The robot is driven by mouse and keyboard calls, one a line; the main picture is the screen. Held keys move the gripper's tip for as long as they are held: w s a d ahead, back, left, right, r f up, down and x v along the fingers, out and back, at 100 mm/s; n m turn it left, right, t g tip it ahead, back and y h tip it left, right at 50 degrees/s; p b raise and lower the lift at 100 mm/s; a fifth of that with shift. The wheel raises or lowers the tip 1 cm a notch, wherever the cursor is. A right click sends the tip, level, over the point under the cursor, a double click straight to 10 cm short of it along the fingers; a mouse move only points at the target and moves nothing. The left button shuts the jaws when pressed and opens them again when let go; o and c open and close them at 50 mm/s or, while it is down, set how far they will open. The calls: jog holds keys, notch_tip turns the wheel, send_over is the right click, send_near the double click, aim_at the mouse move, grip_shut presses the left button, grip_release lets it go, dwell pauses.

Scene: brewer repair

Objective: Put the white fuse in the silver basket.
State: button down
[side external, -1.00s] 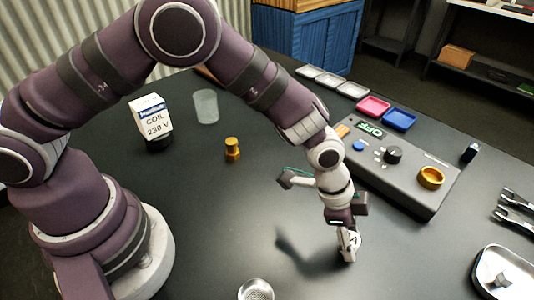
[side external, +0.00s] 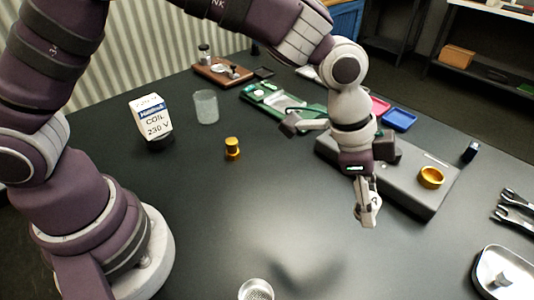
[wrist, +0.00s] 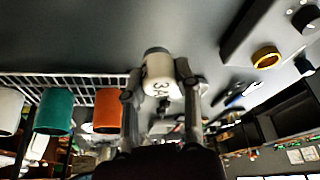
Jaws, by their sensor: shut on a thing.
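The white fuse (wrist: 160,78), a short white cylinder with a grey end and "3A" printed on it, is between my two fingers in the wrist view. My gripper (wrist: 162,95) is shut on it. In the side view my gripper (side external: 368,218) hangs above the dark table, in front of the grey control box, and the fuse is hard to make out there. The silver basket (side external: 256,290), a round perforated metal cup, stands at the bottom edge of the side view, partly cut off. It is to the left of my gripper and apart from it.
The grey control box (side external: 405,190) carries a gold ring (side external: 431,177). A gold fitting (side external: 232,147), a clear cup (side external: 206,107) and a coil box (side external: 151,119) stand left. A metal tray (side external: 482,292) lies bottom right. The front middle table is clear.

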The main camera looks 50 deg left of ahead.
jog(key=s+a+m+g, duration=0.1)
jog(key=s+m+g, duration=0.3)
jog(key=s+m, duration=0.5)
jog(key=m+g+y, duration=0.2)
jog(key=m+y, duration=0.1)
jog(key=m, duration=0.8)
send_over(256, 287)
jog(key=s+d, duration=0.1)
jog(key=d, duration=0.1)
jog(key=f, duration=0.6)
jog(key=shift+s+a+f, duration=0.15)
jog(key=shift+a+f, duration=0.05)
jog(key=shift+f, duration=0.15)
jog(key=c, duration=0.7)
grip_release()
